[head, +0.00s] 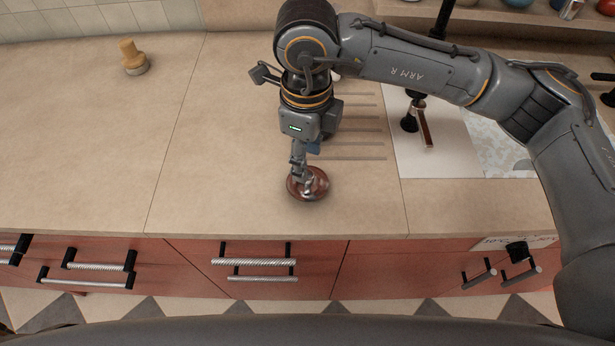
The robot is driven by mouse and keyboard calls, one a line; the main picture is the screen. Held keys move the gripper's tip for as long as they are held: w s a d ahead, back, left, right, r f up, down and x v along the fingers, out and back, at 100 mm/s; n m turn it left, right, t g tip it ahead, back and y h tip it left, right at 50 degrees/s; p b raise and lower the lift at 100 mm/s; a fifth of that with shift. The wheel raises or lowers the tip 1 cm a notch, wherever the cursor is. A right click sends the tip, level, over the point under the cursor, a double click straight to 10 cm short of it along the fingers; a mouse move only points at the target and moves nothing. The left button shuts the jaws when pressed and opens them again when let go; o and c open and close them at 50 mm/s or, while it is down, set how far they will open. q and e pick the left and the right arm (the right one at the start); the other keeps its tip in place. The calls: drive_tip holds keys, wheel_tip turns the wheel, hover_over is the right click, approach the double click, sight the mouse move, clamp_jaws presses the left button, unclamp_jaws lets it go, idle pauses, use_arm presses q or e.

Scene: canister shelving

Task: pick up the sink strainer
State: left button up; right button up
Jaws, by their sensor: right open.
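A round, shiny reddish-brown piece (318,187), which I take to be the sink strainer, lies on the beige counter near its front edge. My right gripper (301,178) points down right over it, with its fingertips at the piece's middle and left part. The gripper is open. It hides part of the piece, and I cannot tell whether the fingers touch it. My left gripper is not in view.
A wooden-handled brush (132,58) stands at the back left of the counter (90,140). Drawers with bar handles (254,262) are below the front edge. The left counter is mostly clear.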

sight(309, 170)
drive_tip(key=f+p, duration=0.1)
drive_tip(key=f, duration=0.1)
drive_tip(key=f+p, duration=0.1)
drive_tip(key=f, duration=0.2)
drive_tip(key=shift+w+d+f, duration=0.15)
drive_tip(key=shift+w+f, duration=0.05)
drive_tip(key=shift+f, duration=0.2)
clamp_jaws()
